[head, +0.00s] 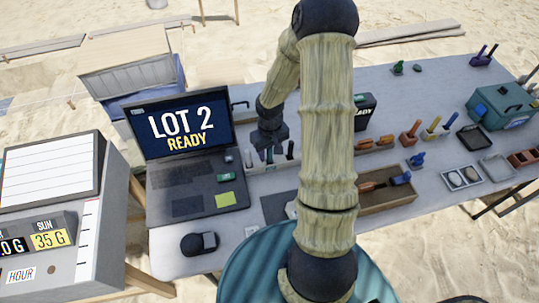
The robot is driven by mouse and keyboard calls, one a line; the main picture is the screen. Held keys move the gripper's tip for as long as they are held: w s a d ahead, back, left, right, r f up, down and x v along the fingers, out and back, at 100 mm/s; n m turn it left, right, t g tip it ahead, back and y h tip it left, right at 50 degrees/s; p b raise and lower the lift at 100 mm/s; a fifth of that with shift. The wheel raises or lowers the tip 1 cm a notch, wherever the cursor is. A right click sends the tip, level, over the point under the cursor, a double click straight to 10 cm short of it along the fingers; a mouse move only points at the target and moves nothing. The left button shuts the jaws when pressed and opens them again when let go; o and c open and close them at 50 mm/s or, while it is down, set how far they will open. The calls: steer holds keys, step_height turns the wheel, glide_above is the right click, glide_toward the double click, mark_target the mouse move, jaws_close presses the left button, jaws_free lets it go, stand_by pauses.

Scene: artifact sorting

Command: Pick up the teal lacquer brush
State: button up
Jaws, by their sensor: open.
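My gripper (268,146) hangs at the end of my arm just right of the laptop, pointing down and open. It is over a low light-coloured holder (262,167) with a few small upright items in it. One thin dark greenish item (270,156) stands directly below the gripper and may be the teal lacquer brush, but it is too small to be sure. Another upright item (290,150) stands to its right, and one (249,158) to its left. Whether the fingers are around the middle item or only above it, I cannot tell.
The laptop (184,148), reading "LOT 2 READY", stands on the left of the grey table (390,95). My arm hides the table's middle.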

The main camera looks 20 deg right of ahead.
steer(key=shift+f, duration=0.15)
steer(key=shift+c, duration=0.4)
jaws_close()
step_height(320, 180, up, 10)
steer(key=shift+r+p, duration=0.1)
steer(key=shift+p, duration=0.45)
steer(key=shift+d, duration=0.1)
stand_by(0.4)
